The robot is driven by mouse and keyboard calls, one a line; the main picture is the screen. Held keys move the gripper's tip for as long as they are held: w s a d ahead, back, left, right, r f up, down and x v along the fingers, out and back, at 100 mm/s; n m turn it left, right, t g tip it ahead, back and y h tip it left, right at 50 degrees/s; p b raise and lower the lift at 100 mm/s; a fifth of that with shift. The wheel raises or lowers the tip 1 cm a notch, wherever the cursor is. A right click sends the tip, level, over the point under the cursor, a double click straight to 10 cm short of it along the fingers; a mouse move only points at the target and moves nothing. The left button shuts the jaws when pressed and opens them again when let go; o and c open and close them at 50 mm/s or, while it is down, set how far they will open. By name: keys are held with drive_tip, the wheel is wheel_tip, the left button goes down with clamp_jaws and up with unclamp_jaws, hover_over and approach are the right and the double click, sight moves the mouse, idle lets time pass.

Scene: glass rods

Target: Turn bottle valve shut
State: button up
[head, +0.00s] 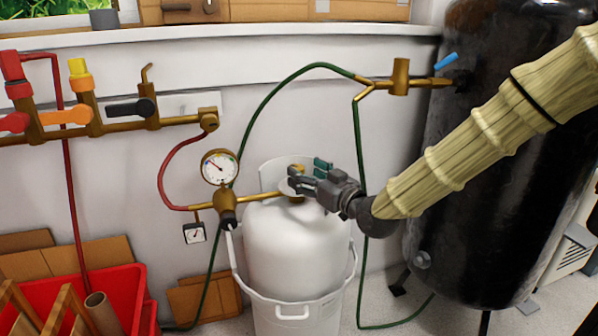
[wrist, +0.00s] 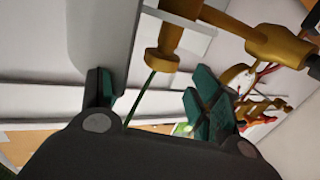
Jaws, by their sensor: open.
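The white gas bottle (head: 295,245) stands upright in a white bucket (head: 292,312). Its brass valve (head: 298,168) is at the top, in front of the white collar, and is partly hidden by my gripper (head: 308,175). My gripper reaches in from the right, just over the bottle top. In the wrist view its two teal-padded fingers (wrist: 155,95) are apart with nothing held between them. A brass fitting with a round end (wrist: 162,60) shows beyond and between the fingers. I cannot tell whether a finger touches the valve.
A pressure gauge (head: 219,167) and brass pipe join the bottle from the left. Green hose (head: 262,110) arches behind it. A large black tank (head: 480,200) stands right, beside my arm. A red crate (head: 130,285) and colored wall valves (head: 80,90) are left.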

sight(296, 166)
drive_tip(key=shift+b+x, duration=0.6)
drive_tip(key=shift+x, duration=1.95)
drive_tip(key=c, duration=1)
drive_tip(key=shift+d, duration=0.1)
drive_tip(key=shift+c, duration=0.2)
